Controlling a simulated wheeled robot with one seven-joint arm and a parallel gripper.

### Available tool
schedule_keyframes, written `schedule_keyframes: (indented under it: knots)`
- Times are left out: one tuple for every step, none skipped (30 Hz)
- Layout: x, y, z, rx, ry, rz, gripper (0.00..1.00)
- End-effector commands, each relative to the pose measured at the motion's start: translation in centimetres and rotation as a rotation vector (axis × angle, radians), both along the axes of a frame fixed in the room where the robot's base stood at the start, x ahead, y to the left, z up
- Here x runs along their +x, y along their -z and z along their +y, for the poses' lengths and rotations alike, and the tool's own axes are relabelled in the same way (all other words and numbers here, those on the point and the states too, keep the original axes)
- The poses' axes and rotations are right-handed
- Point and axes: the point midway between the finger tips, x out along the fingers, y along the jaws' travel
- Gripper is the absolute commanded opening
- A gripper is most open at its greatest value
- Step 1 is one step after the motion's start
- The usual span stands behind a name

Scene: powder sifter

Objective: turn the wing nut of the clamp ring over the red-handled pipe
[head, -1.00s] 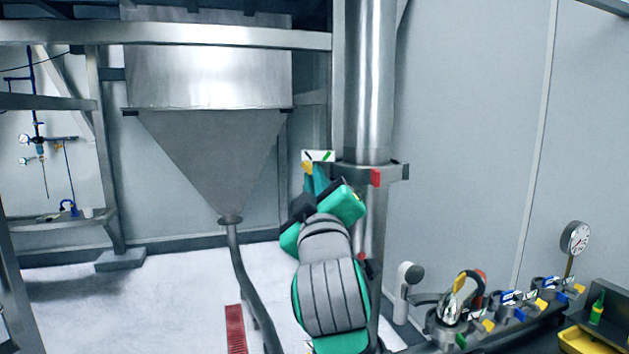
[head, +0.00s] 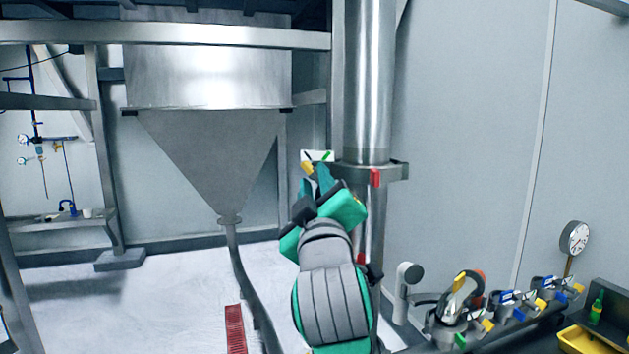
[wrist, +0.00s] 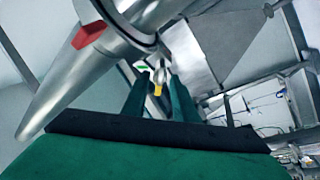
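The clamp ring (head: 395,172) circles the upright steel pipe (head: 367,80), with a red handle (head: 375,178) on its front. A small yellow piece (head: 307,168), which looks like the wing nut, sits at the ring's left side by a white sign. In the wrist view the red handle (wrist: 88,33) is at upper left, and the yellow piece (wrist: 158,90) shows between my fingertips. My gripper (head: 318,180) is just below and left of the ring. In the wrist view its two fingers (wrist: 160,92) stand apart. I cannot tell whether they touch the yellow piece.
A large steel hopper (head: 210,150) hangs left of the pipe, its outlet hose (head: 240,270) running down. A bench at lower right carries several clamp fittings (head: 455,320), a gauge (head: 575,237) and a yellow tray (head: 585,342). The wall right of the pipe is bare.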

Motion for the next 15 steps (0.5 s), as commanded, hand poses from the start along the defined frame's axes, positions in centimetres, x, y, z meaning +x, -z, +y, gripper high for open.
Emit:
schedule_keyframes:
  knots:
    - [-0.7, 0.2, -0.1, 0.000, 0.000, -0.001, 0.26]
    - [-1.2, 0.3, -0.1, 0.000, 0.001, -0.002, 0.26]
    - [-1.9, 0.6, -0.2, 0.000, 0.001, -0.002, 0.26]
    - [-2.4, 0.7, -0.2, 0.000, 0.000, -0.003, 0.26]
    - [-3.0, 0.8, -0.2, 0.000, 0.001, -0.004, 0.26]
    - [-3.8, 1.1, -0.3, 0.000, 0.001, -0.002, 0.26]
    - [-4.3, 1.2, -0.3, 0.000, 0.000, -0.003, 0.26]
    - [-4.9, 1.4, -0.3, 0.000, 0.001, -0.002, 0.26]
    - [-5.6, 1.6, -0.4, 0.000, 0.000, -0.003, 0.26]
    - [-6.1, 1.8, -0.4, 0.000, 0.001, -0.002, 0.26]
    - [-6.5, 1.9, -0.5, 0.000, 0.000, -0.001, 0.26]
    - [-7.1, 2.1, -0.5, 0.000, 0.001, -0.002, 0.26]
    - [-7.5, 2.2, -0.5, 0.000, 0.000, -0.003, 0.26]
    - [-7.8, 2.3, -0.6, 0.000, 0.001, -0.001, 0.26]
    - [-8.3, 2.4, -0.6, 0.000, 0.001, -0.002, 0.26]
